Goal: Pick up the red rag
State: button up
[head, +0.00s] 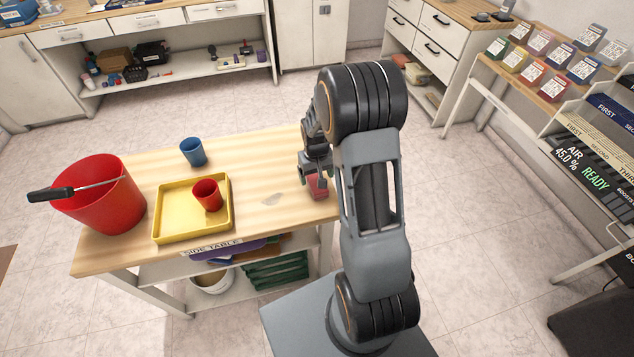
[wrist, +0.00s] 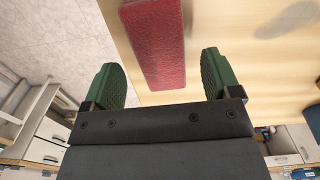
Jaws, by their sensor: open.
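The red rag (wrist: 153,45) lies flat as a long strip on the wooden side table, near the table's right end. In the head view only part of the rag (head: 317,187) shows, below my gripper (head: 314,172). In the wrist view my gripper (wrist: 162,80) is open, with its two green-padded fingers apart. The rag lies between and ahead of the fingertips, with a gap on both sides. My arm hides part of the table's right end in the head view.
On the side table (head: 262,215) stand a large red bucket (head: 112,205) with a black-handled tool across it, a blue cup (head: 193,152), and a yellow tray (head: 166,228) holding a red cup (head: 207,195). The table's right edge is close to the rag.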

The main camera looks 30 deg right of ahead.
aim_at(316, 180)
jog(key=shift+f, duration=1.5)
jog(key=shift+c, duration=0.4)
jog(key=c, duration=0.9)
